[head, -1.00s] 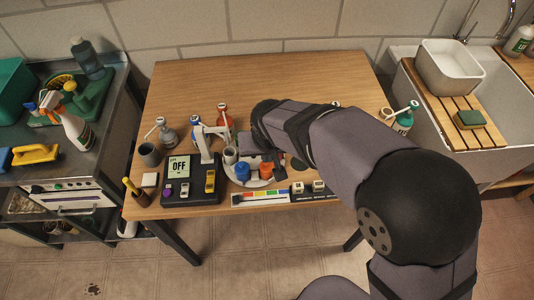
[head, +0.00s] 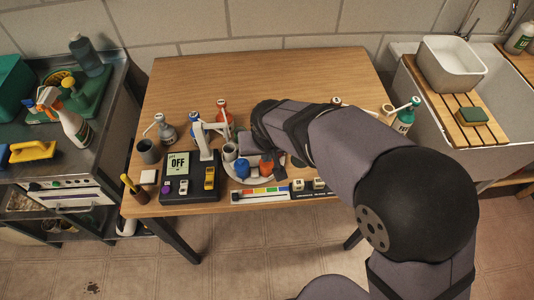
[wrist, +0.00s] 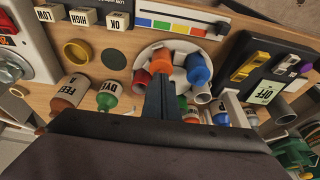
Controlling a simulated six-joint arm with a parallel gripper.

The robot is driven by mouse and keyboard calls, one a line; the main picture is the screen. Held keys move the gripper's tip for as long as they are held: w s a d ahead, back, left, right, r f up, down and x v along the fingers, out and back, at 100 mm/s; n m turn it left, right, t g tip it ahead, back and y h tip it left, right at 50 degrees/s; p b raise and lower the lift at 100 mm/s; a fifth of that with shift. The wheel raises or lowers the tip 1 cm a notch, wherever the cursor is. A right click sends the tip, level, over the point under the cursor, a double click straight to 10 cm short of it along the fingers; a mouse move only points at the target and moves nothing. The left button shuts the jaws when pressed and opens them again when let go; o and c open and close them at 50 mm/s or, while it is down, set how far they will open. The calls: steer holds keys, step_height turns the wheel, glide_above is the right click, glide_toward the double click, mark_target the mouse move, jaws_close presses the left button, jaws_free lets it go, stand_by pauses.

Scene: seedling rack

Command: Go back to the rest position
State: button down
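My gripper is mostly hidden behind my forearm in the head view. In the wrist view my gripper (wrist: 162,82) shows as dark fingers close together with no clear gap, pointing at a round white plate. The plate (head: 233,178) stands near the table's front edge and holds an orange-capped piece (head: 266,168), a blue one (head: 242,169) and small cups. In the wrist view the fingertips overlap the line of sight to the orange piece (wrist: 162,58); I see no grip on it. No rest position is marked in view.
A black device reading OFF (head: 190,185) stands left of the plate. A colour-striped strip (head: 262,194) lies in front. Bottles, such as the red-topped one (head: 222,115), stand behind. The back of the wooden table (head: 300,75) is clear. A sink (head: 500,140) is at right.

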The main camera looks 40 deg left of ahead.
steer(key=shift+r, duration=0.1)
step_height(320, 180, up, 7)
steer(key=p, duration=0.5)
stand_by(0.6)
stand_by(0.5)
steer(key=s+d+f+n+g+h, duration=0.1)
steer(key=s+d+f+n+h, duration=0.2)
steer(key=d, duration=0.4)
steer(key=s+d+f+n+g, duration=0.15)
steer(key=s+d+f, duration=0.25)
steer(key=d, duration=0.4)
steer(key=w+d+r+m, duration=0.1)
steer(key=d+m, duration=0.3)
steer(key=d, duration=0.5)
steer(key=w+d+r+m, duration=0.2)
steer(key=d+m, duration=0.3)
steer(key=d, duration=0.5)
steer(key=w+d+r+m, duration=0.2)
steer(key=d+m, duration=0.2)
steer(key=d, duration=0.6)
steer(key=shift+w+d+r+m, duration=0.15)
steer(key=shift+w+r+m, duration=0.1)
steer(key=shift+w+m, duration=0.1)
